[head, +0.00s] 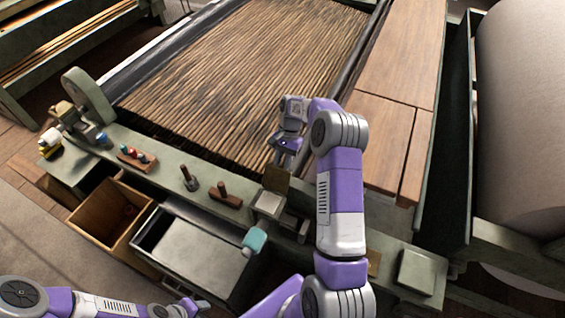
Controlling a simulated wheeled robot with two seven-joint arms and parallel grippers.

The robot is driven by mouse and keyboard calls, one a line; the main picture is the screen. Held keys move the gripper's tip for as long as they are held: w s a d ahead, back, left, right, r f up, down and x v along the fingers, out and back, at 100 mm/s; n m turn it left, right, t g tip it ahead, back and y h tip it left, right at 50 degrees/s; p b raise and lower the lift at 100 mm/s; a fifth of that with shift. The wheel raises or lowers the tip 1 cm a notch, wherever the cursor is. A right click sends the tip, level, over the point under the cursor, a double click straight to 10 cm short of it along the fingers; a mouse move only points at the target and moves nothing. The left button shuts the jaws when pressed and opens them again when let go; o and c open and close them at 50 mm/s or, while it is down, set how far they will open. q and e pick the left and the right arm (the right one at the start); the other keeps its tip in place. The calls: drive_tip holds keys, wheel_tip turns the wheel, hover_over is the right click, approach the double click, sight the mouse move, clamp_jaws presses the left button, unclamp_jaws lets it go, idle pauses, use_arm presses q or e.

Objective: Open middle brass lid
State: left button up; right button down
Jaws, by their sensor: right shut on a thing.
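A brass-brown lid (276,179) stands raised at the back edge of a small pale box (268,204) on the green bench. My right gripper (281,159) is at the lid's upper edge, shut on it; the fingertips are small and partly hidden by the wrist. Another brass-coloured piece (375,262) shows just right of my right arm, which hides most of it. A flat pale-topped box (417,271) sits at the bench's right end. My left gripper (198,304) is low at the bottom edge, away from the lids; its jaws are too small to read.
The bench (160,172) carries a red-and-teal peg block (137,157), a dark peg (190,180) and a wooden block (226,196). A wooden drawer (88,210) and a grey tray drawer (190,250) stand out in front, with a teal-ended handle (255,240). A slatted apron (240,75) lies behind.

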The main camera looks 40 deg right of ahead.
sight(281, 167)
drive_tip(key=shift+s+a+r+t+h+b, duration=0.25)
drive_tip(key=shift+s+a+r+t+h, duration=0.1)
drive_tip(key=shift+a+h, duration=0.25)
drive_tip(key=shift+s+a+r+t+h+b, duration=0.25)
drive_tip(key=shift+a+r+h, duration=0.15)
drive_tip(key=shift+h, duration=0.3)
drive_tip(key=c, duration=0.9)
unclamp_jaws()
drive_tip(key=shift+w, duration=0.1)
drive_tip(key=r, duration=0.5)
drive_tip(key=d+r+p, duration=0.1)
drive_tip(key=r, duration=0.1)
drive_tip(key=shift+w+r, duration=0.2)
